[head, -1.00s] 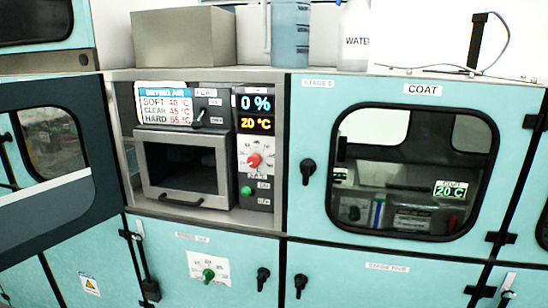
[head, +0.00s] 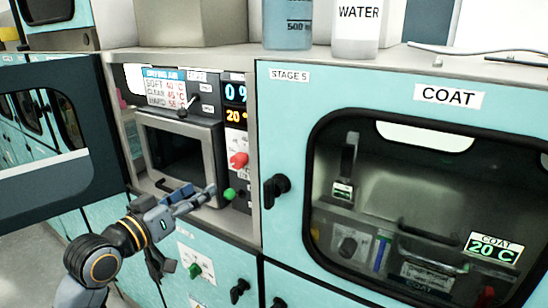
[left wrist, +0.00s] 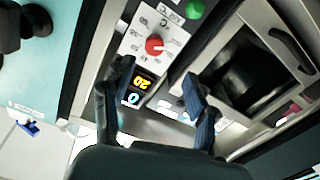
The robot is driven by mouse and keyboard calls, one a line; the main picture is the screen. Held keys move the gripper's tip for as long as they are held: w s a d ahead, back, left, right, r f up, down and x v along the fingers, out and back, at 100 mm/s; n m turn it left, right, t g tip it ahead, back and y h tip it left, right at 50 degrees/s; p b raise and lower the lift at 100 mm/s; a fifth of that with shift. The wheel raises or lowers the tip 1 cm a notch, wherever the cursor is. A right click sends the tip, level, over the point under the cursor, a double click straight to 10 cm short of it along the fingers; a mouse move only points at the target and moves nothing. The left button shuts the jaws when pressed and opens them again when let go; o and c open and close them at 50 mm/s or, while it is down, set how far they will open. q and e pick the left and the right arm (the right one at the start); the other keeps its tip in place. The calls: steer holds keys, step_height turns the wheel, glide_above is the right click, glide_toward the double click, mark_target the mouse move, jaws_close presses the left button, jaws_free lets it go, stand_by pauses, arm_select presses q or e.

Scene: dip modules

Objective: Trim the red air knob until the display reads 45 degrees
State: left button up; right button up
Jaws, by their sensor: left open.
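The red air knob (head: 238,160) sits on the white dial plate of the drying unit's panel, below the display. The display (head: 236,104) shows a cyan line starting with 0 and an orange 20 below, partly cut off by the bay's frame. My left gripper (head: 200,192) is open and empty, in front of the unit, below and left of the knob, apart from it. In the left wrist view the red knob (left wrist: 155,45) shows beyond and between the open fingers (left wrist: 152,95), with the display (left wrist: 139,90) upside down. My right gripper is not in view.
A green knob (head: 229,194) sits just below the red one. An open dark door (head: 62,150) stands at left. A settings card (head: 164,87) reads soft 40, clear 45, hard 55. The COAT cabinet (head: 375,92) is at right, with its black handle (head: 277,188) near the panel.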

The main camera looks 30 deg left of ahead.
arm_select(q)
steer(key=r, duration=0.1)
steer(key=p, duration=0.3)
glide_toward(235, 163)
steer(key=w+p, duration=0.1)
steer(key=w, duration=0.3)
steer(key=w+p, duration=0.1)
steer(key=w, duration=0.3)
steer(key=shift+w+d, duration=0.25)
steer(key=shift+w, duration=0.15)
steer(key=shift+w+f, duration=0.1)
steer(key=shift+w, duration=0.45)
steer(key=c, duration=1.1)
